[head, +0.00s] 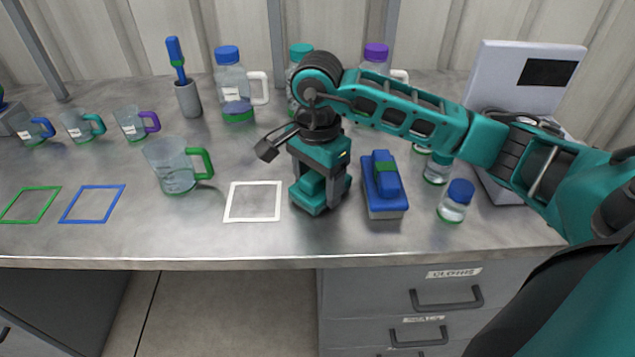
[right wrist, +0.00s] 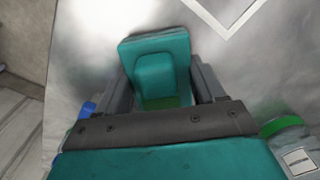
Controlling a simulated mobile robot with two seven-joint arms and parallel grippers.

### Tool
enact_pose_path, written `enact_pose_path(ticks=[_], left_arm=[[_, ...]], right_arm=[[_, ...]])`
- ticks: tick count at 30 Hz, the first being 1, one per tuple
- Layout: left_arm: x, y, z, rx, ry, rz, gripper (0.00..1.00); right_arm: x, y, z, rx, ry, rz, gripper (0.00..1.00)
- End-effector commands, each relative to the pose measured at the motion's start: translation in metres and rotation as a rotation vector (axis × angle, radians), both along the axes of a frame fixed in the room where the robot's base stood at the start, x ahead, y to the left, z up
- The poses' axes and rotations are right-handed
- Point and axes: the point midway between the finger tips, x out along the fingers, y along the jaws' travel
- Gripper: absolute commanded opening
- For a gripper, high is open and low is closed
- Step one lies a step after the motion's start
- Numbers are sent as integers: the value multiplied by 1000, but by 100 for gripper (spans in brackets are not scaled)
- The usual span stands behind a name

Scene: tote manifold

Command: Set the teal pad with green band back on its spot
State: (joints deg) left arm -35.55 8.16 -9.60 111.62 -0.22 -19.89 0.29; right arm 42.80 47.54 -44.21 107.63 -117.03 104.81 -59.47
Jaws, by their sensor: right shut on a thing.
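My right gripper (head: 321,165) is shut on the teal pad (head: 313,192), which has a raised teal grip block. In the right wrist view the pad (right wrist: 157,50) sits between the fingers of the right gripper (right wrist: 165,90), and a little green shows near its lower end. The pad is at or just above the bench, between the white square outline and a blue pad; I cannot tell if it touches. The white square outline (head: 253,202) is empty, just left of the pad. My left gripper is not in view.
A green-handled mug (head: 175,172) stands left of the white outline. Green (head: 30,204) and blue (head: 92,204) outlines are empty at far left. Bottles (head: 234,90) stand behind.

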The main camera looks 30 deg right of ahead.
Motion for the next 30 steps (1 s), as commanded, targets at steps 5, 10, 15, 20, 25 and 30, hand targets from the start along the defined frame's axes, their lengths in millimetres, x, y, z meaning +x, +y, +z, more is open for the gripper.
enact_pose_path(ticks=[5,10,15,20,25,30], left_arm=[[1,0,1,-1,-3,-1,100],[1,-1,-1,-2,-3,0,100],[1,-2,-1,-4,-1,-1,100],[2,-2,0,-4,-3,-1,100],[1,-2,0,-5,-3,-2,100],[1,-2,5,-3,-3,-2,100]], right_arm=[[0,0,-4,0,-2,1,44],[0,0,-7,0,-2,1,44],[0,0,-7,0,-2,0,78],[0,0,-7,0,-1,0,93],[0,0,-7,0,-1,0,94],[0,0,-2,1,-1,0,94]])
